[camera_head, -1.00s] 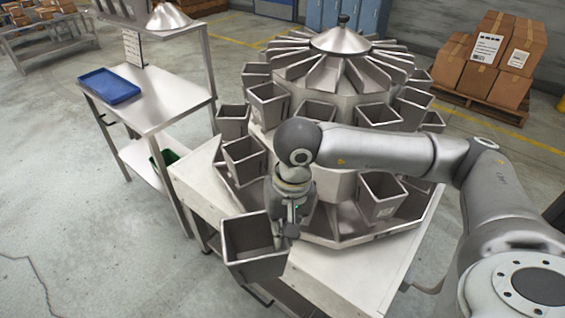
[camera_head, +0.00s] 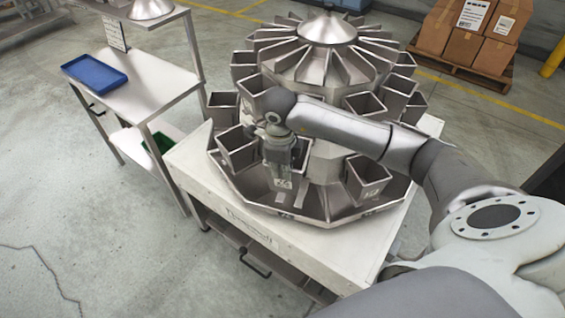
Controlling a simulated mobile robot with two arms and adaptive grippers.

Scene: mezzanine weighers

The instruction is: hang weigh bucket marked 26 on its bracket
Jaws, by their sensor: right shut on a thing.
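My right gripper (camera_head: 280,160) is shut on the weigh bucket marked 26 (camera_head: 284,184). The gripper is over the lower ring of the weigher (camera_head: 326,150). The bucket is between a hung bucket on the left (camera_head: 237,150) and a labelled bucket on the right (camera_head: 368,178). Its bracket is hidden, so I cannot tell whether the bucket is seated on it. My left gripper is not in view.
The weigher stands on a pale platform (camera_head: 236,226) with a sloped metal skirt under the buckets. A steel table (camera_head: 150,88) with a blue tray (camera_head: 94,74) stands at the left. Cartons (camera_head: 458,45) sit on a pallet at back right. The floor at lower left is clear.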

